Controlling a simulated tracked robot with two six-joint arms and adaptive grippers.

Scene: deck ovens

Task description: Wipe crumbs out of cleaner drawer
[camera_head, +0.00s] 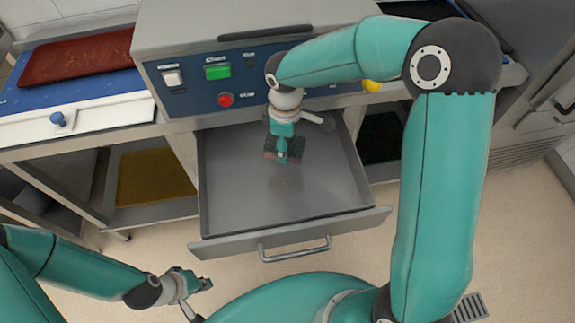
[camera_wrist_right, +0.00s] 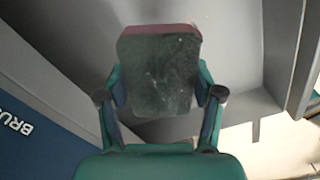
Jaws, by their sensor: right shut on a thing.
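The drawer (camera_head: 225,205) of the cleaner (camera_head: 190,40) is pulled open, with its handle (camera_head: 295,250) toward me. My right gripper (camera_head: 283,150) is inside the drawer, toward its back. It is shut on a pad (camera_head: 268,148) with a dark green face and a reddish edge. In the right wrist view the pad (camera_wrist_right: 158,75) sits between the two fingers of the gripper (camera_wrist_right: 160,95), with pale specks on its face. Faint brownish marks show on the drawer floor; I cannot tell clearly which are crumbs. My left gripper (camera_head: 197,297) is open and empty, left of the drawer front.
A reddish-brown tray (camera_head: 75,58) lies at the left. A yellow tray (camera_head: 155,178) is on the lower shelf. The floor before the drawer is clear.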

